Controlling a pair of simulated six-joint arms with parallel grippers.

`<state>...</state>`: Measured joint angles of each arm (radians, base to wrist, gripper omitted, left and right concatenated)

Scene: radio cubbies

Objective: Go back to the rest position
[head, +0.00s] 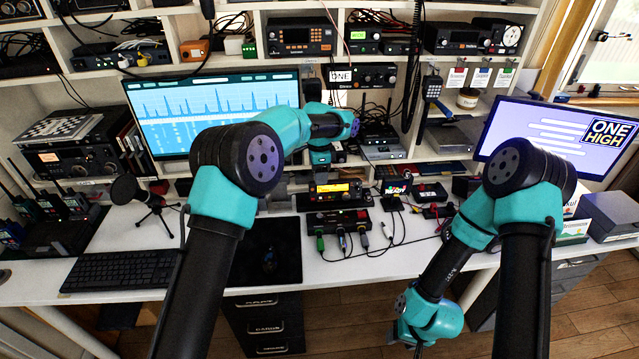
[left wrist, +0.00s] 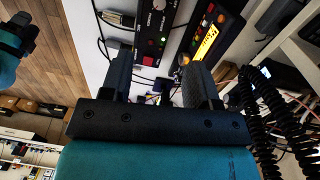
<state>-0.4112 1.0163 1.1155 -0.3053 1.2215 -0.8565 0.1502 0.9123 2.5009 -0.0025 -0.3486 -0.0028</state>
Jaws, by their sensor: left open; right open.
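My left gripper (left wrist: 160,78) is open and empty in the left wrist view, its two dark fingers well apart. In the head view its teal wrist (head: 320,156) hangs over the middle of the desk, just behind the small radio with a yellow display (head: 338,188). That radio also shows in the left wrist view (left wrist: 208,45), beyond the fingers. My right arm is bent down at the right, with its teal wrist (head: 432,316) low in front of the desk edge. Only a dark bit of the right gripper (head: 418,347) shows at the bottom of the head view; nothing is seen in it.
A white desk (head: 130,238) holds a keyboard (head: 120,270), a microphone on a tripod (head: 150,198) and a box with several cables (head: 338,220). Shelves with radios and two monitors (head: 205,105) (head: 555,135) stand behind. Coiled cords hang near the left gripper.

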